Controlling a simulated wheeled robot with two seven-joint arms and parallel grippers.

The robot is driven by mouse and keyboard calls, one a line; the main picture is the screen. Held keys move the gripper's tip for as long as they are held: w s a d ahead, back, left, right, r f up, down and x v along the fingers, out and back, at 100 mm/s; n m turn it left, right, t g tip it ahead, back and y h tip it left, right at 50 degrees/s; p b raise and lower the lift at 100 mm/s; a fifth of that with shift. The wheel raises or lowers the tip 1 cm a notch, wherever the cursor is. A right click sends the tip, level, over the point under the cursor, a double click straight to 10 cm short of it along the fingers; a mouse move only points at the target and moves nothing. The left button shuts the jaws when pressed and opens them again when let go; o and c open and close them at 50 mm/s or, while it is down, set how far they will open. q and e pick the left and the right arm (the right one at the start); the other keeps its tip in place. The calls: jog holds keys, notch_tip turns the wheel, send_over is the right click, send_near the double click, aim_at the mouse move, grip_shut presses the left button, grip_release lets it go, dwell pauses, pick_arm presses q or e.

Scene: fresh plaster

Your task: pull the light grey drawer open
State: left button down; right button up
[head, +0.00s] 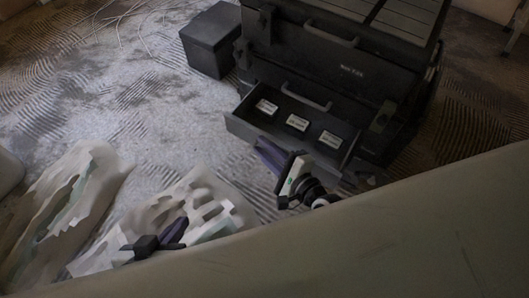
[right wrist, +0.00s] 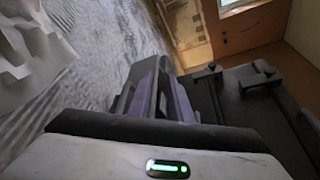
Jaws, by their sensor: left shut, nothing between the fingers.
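A black tool chest (head: 335,60) stands at the upper right in the head view. Its lower drawer (head: 240,127) is pulled out and shows three small labelled boxes inside. It looks dark grey to black in this dim light; no drawer looks light grey. My right gripper (head: 262,147) is at the drawer's front side, its dark purple fingers overlapping the front in the picture. Contact cannot be told. In the right wrist view, its fingers (right wrist: 158,85) lie close together, and any gap is unclear. My left gripper (head: 180,232) is shut and empty at the lower left, away from the chest.
A black bin (head: 210,40) stands left of the chest. Pale torn-looking sheets (head: 75,205) lie at the lower left. A large plain surface (head: 420,230) fills the lower right foreground. The patterned floor (head: 130,110) left of the drawer is open.

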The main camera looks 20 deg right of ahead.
jog(key=shift+r, duration=0.35)
jog(key=shift+s, duration=0.1)
